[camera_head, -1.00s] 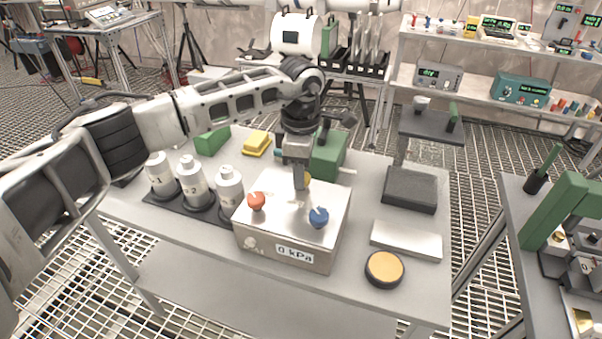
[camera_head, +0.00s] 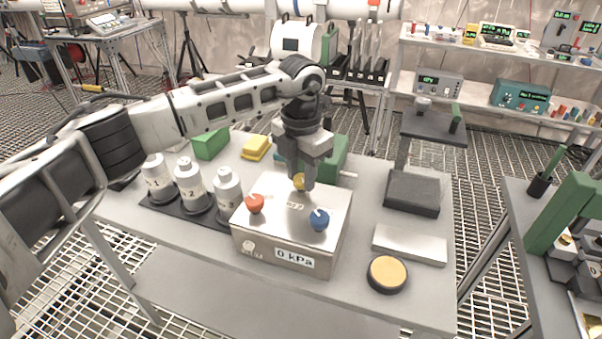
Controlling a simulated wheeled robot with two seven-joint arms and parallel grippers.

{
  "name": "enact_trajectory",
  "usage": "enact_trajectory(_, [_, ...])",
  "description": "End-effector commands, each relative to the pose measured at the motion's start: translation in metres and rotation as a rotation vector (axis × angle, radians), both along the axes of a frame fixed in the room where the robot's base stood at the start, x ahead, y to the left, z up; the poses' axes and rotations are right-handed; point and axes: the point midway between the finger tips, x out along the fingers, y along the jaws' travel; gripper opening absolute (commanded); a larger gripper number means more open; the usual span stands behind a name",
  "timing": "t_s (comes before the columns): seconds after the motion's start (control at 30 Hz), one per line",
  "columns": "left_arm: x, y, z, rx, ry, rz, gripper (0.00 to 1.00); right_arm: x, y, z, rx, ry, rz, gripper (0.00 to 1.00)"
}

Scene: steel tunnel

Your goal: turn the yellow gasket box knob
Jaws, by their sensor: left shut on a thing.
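The steel gasket box (camera_head: 268,228) stands on the grey table, with a label reading "0 kPa" on its front. On its top are a red knob (camera_head: 255,203) at the left, a blue knob (camera_head: 319,219) at the right and the yellow knob (camera_head: 298,181) at the back. My left gripper (camera_head: 301,183) points down over the back of the box, with its fingers shut on the yellow knob. The fingers hide part of that knob. My right gripper is not in view.
White bottles (camera_head: 190,185) stand on a dark tray left of the box. A yellow block (camera_head: 256,147) and green blocks lie behind. Right of the box are a metal bar (camera_head: 409,244), a round orange-topped puck (camera_head: 387,274) and a dark stand (camera_head: 412,192).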

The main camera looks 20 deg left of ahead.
Motion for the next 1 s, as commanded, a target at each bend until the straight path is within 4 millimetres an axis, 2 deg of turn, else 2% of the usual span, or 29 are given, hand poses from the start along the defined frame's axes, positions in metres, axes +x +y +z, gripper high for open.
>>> enact_trajectory(0.7, [0.001, -0.0009, 0.0023, 0.0, -0.005, 0.675, 0.09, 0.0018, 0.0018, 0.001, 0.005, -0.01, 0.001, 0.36])
enact_trajectory(1.0, [0.0013, -0.0011, 0.0026, -0.001, -0.006, 0.895, 0.09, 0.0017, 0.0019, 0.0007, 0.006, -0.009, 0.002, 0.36])
